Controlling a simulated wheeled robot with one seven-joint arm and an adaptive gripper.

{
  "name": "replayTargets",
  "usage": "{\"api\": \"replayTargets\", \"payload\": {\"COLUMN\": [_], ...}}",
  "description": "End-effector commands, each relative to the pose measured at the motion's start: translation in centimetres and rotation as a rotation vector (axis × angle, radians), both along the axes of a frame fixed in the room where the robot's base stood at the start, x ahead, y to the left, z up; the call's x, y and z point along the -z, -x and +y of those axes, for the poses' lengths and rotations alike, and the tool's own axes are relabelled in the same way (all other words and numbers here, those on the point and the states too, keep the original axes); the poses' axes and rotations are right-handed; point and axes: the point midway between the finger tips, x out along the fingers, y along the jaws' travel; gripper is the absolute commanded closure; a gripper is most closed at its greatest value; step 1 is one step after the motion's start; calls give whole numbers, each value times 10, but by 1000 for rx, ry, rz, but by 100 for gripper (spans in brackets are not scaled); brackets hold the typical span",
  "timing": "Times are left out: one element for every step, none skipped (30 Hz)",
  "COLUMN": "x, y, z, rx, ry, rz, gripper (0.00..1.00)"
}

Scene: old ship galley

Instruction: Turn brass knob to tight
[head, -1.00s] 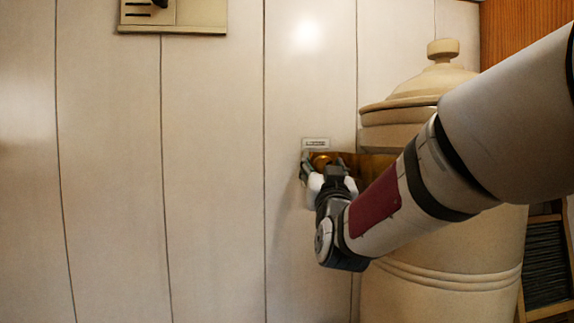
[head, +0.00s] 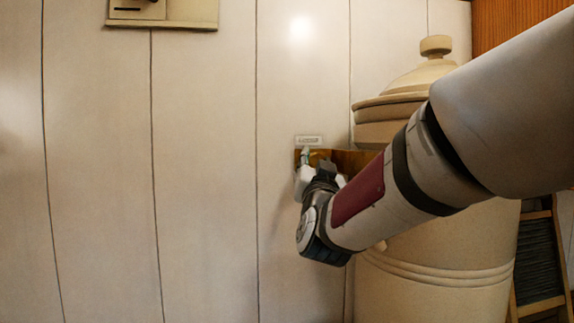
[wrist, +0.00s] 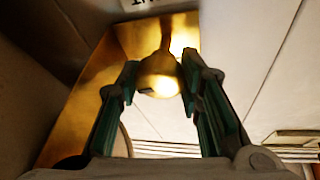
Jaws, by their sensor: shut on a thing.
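The brass knob (wrist: 160,75) sits on a brass plate (wrist: 105,75) on the panelled wall, seen in the wrist view. My gripper (wrist: 157,85) has one finger on each side of the knob and is shut on it. In the head view, my gripper (head: 318,170) is at the wall in front of the brass plate (head: 350,160) and hides most of the knob. A small label (head: 308,140) is just above the plate; its lettering is too small to read, and only part of it shows in the wrist view.
A large cream lidded urn (head: 440,240) stands to the right, close beside my arm and the brass plate. A cream switch box (head: 163,12) is on the wall at the upper left. The wall (head: 100,180) to the left is clear. A slatted wooden piece (head: 540,265) is at the far right.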

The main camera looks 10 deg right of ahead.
Motion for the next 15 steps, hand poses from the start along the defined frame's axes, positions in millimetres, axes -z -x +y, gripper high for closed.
{"api": "replayTargets", "payload": {"x": [0,0,0,0,-1,-1,-1,-1,-1,-2,-2,-2,-2,-2,-2], "y": [-1,-1,-1,-1,0,0,0,0,0,0,0,0,1,1,1], "z": [1,1,1,1,1,1,1,1,1,1,1,1,1,0,0], "rx": [-1,-2,-2,-1,-2,-1,-2,-1,-1,-1,-1,-1,-2,0,0], "ry": [-40,-67,-102,-131,-159,-197,-226,-256,-293,-322,-351,-389,-418,-446,-484], "rz": [-2,-3,-1,-2,-2,-2,-2,-1,-1,-2,-2,0,0,-1,-2], "gripper": [95,95,95,95,95,95,95,95,95,95,95,95,95,95,95]}}
